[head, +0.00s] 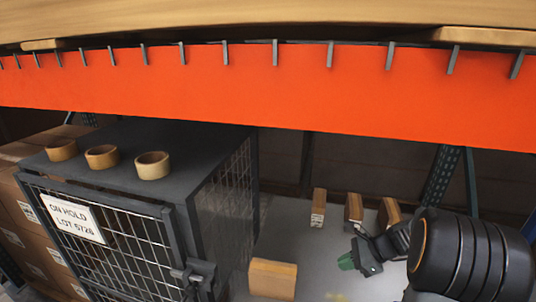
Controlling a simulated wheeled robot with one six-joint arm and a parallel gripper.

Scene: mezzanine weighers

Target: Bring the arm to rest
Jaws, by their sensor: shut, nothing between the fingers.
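My gripper (347,262) shows at the lower right of the head view, with green fingertips pointing left. Its fingers are shut, with nothing between them. My dark, ribbed arm comes in from the right edge behind it. The gripper hangs over a grey surface (305,232), apart from the small boxes there; its height above the surface is hard to tell.
A bright orange beam (260,95) crosses above my arm. A dark mesh cage (120,225) stands left, labelled "ON HOLD", with three tape rolls (101,157) on top. Small boxes (273,279) stand on the grey surface. Cartons (20,215) are stacked far left.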

